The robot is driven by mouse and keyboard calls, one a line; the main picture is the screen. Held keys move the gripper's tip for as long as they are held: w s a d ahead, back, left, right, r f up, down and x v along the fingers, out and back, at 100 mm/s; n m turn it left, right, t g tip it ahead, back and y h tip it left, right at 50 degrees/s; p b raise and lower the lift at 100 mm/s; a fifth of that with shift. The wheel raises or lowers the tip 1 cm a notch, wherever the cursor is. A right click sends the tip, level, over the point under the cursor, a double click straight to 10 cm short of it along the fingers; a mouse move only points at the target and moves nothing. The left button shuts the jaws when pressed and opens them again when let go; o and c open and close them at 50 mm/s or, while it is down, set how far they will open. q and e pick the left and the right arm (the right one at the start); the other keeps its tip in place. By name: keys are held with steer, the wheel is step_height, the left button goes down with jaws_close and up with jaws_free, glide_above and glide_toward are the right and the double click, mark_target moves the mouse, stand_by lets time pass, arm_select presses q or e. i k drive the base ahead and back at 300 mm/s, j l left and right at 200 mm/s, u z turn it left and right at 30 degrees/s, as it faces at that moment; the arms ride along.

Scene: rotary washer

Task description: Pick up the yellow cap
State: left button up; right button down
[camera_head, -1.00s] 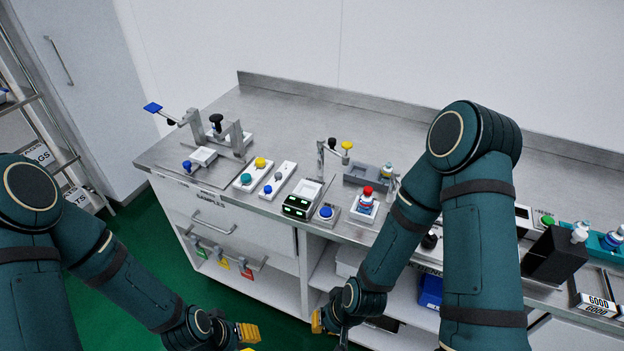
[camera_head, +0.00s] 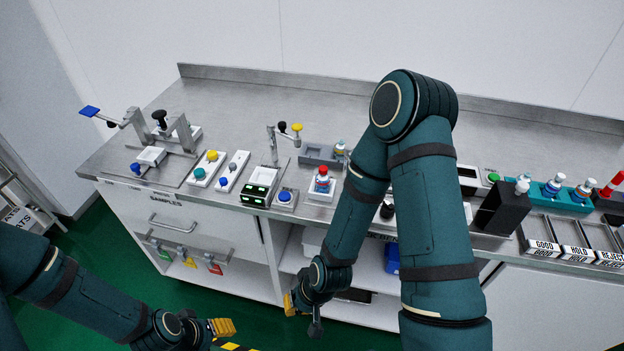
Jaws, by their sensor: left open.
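Two yellow round tops show on the bench, and I cannot tell which is the cap. One yellow top (camera_head: 212,155) sits on a white block beside a teal one. The other yellow top (camera_head: 297,127) is on a small upright stand, beside a black knob. My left gripper (camera_head: 224,328) is open at the bottom of the picture, below bench height and in front of the cabinet, apart from both. My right gripper (camera_head: 291,303) is low in front of the lower shelf, also apart from both; its fingers are partly hidden.
The steel bench (camera_head: 330,98) has free room along its back. A red-topped bottle (camera_head: 322,180) and a blue button (camera_head: 285,197) stand near its front edge. A black box (camera_head: 502,208) and labelled trays (camera_head: 541,247) are at the right, beyond my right arm.

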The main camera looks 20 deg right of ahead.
mark_target(213, 156)
steer(key=i+j+u, duration=0.45)
steer(key=u, duration=0.2)
steer(key=i, duration=0.05)
